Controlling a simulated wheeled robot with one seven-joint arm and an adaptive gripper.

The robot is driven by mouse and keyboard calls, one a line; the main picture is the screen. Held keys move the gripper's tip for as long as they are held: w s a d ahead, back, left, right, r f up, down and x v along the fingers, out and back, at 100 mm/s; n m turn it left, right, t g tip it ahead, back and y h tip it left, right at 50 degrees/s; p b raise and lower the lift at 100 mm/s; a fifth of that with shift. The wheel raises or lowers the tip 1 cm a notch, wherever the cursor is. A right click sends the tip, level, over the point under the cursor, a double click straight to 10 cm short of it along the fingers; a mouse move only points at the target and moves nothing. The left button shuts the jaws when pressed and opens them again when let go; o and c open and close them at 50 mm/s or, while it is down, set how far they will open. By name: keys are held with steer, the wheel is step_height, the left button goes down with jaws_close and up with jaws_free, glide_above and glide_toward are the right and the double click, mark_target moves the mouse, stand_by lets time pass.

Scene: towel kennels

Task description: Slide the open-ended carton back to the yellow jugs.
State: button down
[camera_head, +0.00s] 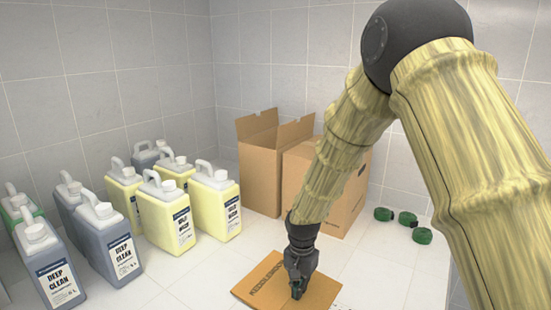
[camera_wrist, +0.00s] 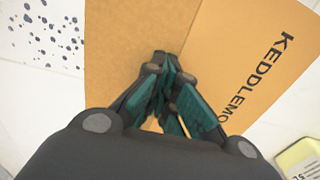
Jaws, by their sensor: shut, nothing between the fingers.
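A low brown carton (camera_head: 255,287) with dark lettering lies on the white tiles at the bottom centre of the head view. In the wrist view its lettered panel (camera_wrist: 255,75) and a plainer panel (camera_wrist: 120,60) spread beneath my fingers. My gripper (camera_head: 298,290) points down over this carton, shut and empty; it also shows in the wrist view (camera_wrist: 165,75). I cannot tell whether the fingertips touch the cardboard or which end is open. Several yellow jugs (camera_head: 216,207) with white caps stand to the left of the carton and farther back, apart from it.
Grey jugs (camera_head: 107,245) and a green one (camera_head: 20,203) stand at the left. A brown box with raised flaps (camera_head: 262,165) and a larger box (camera_head: 352,205) stand behind my arm. Green rolls (camera_head: 407,218) lie at the right. Tiles between jugs and carton are clear.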

mark_target(270, 278)
steer(key=shift+w+a, duration=0.3)
steer(key=shift+a, duration=0.2)
steer(key=shift+a, duration=0.1)
steer(key=shift+w+a+r+p, duration=0.1)
steer(key=shift+w+a+p, duration=0.35)
steer(key=shift+w+a, duration=0.5)
steer(key=shift+s+a, duration=0.1)
steer(key=shift+a, duration=0.05)
steer(key=shift+a, duration=0.1)
steer(key=shift+w+a, duration=0.4)
steer(key=shift+a, duration=0.2)
steer(key=shift+w+a, duration=0.35)
steer(key=shift+a, duration=0.2)
steer(key=shift+a, duration=0.1)
steer(key=shift+w+a+p, duration=0.45)
steer(key=shift+w+a, duration=0.35)
steer(key=shift+a, duration=0.35)
